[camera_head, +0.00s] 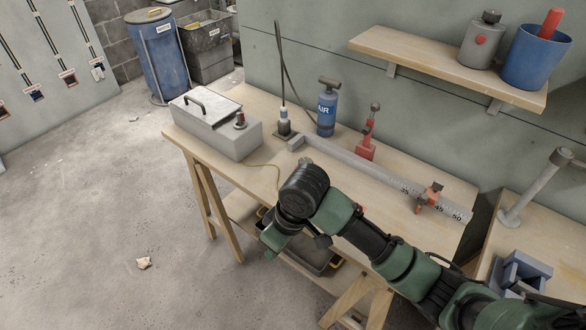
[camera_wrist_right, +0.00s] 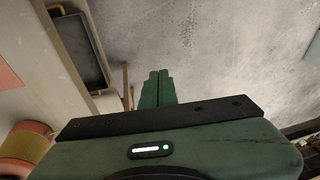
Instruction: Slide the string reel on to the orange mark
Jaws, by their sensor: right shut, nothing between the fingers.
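The string reel (camera_wrist_right: 24,150), with orange ends and a yellow winding, is partly in view at the lower left of the right wrist view. It is on the pale bench top, beside my gripper and apart from the fingers. A flat orange mark (camera_wrist_right: 8,72) lies on the bench at the left edge of that view, apart from the reel. My right gripper (camera_wrist_right: 157,88) is shut and empty, with its fingers over the floor beyond the bench's front edge. It also shows in the head view (camera_head: 274,243), where my arm hides the reel. My left gripper is out of view.
The bench (camera_head: 238,98) carries a grey lidded box (camera_head: 235,138), a blue air pump (camera_head: 327,112), a red tool (camera_head: 367,140) and a long grey scale bar (camera_head: 385,178) with an orange clamp (camera_head: 430,195). A dark tray (camera_wrist_right: 82,50) is below the bench top.

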